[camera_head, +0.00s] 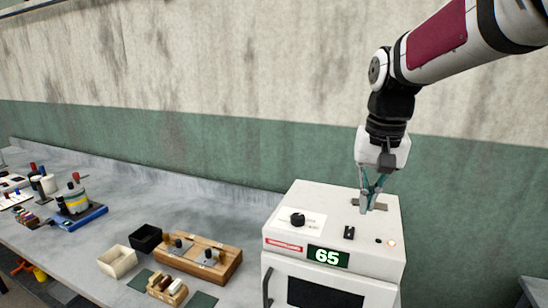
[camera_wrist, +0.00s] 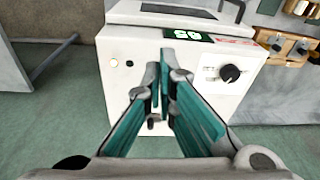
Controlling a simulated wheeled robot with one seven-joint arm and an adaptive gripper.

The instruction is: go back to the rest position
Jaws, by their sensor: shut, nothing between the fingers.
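My gripper (camera_head: 368,207) hangs from my arm over the top of a white box-shaped appliance (camera_head: 384,262) at the right of the head view. Its teal fingers point down and their tips are together with nothing between them. In the wrist view my gripper (camera_wrist: 163,62) shows in front of the same appliance (camera_wrist: 130,70). Whether the fingertips touch the panel is hard to tell. The appliance has a black knob (camera_head: 297,219), a small black switch (camera_head: 349,232), a lit lamp (camera_head: 391,243) and a green display (camera_head: 327,257) reading 65.
Left of the appliance on the grey bench (camera_head: 110,180) are a wooden rack (camera_head: 225,265), a black bin (camera_head: 146,238), a cream bin (camera_head: 117,262) and a small wooden block holder (camera_head: 166,289). A blue-based device (camera_head: 80,218) stands farther left. The air above the bench is clear.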

